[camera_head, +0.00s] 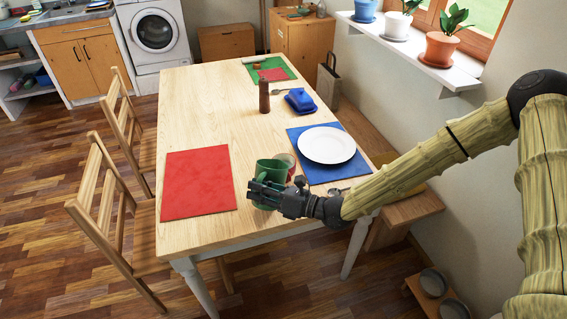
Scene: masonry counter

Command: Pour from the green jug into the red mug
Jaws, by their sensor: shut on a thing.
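The green jug (271,169) stands at or just above the near part of the wooden table and looks roughly upright. My gripper (262,190) is shut on the green jug, in front of it as seen from the head camera. The red mug (292,172) is right behind and beside the jug, to its right. The jug hides part of the mug, and I cannot tell whether the two touch. The contents of both are not clear.
A white plate (326,145) lies on a blue mat (316,176) right of the mug. A red mat (198,184) lies left. A brown shaker (264,96) and a blue butter dish (300,100) stand farther back. Chairs (110,200) line the left side; mid-table is clear.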

